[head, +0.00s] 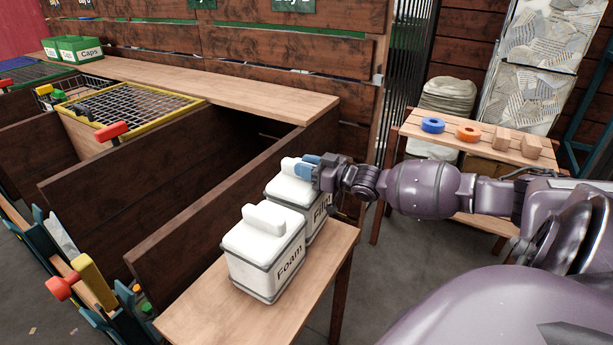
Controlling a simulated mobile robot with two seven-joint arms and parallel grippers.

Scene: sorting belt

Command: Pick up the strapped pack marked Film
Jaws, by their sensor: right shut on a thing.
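The white strapped pack marked Film (289,193) stands upright on a small wooden table (208,312), behind another white pack marked Foam (262,262). Each has grey straps and a raised white handle block on top. My right gripper (306,169) comes in from the right, with blue fingers shut on the handle of the Film pack. The gripper and wrist partly hide the Film pack's top, and the Foam pack hides its lower front. I cannot tell any gap between the Film pack and the table. My left gripper is not in view.
A wooden partition (235,200) runs close along the table's left side. A shelf (465,147) at the right holds a blue ring (433,125), an orange ring (468,133) and wooden blocks. Green crates marked Caps (78,50) stand at the far left. The table's front end is clear.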

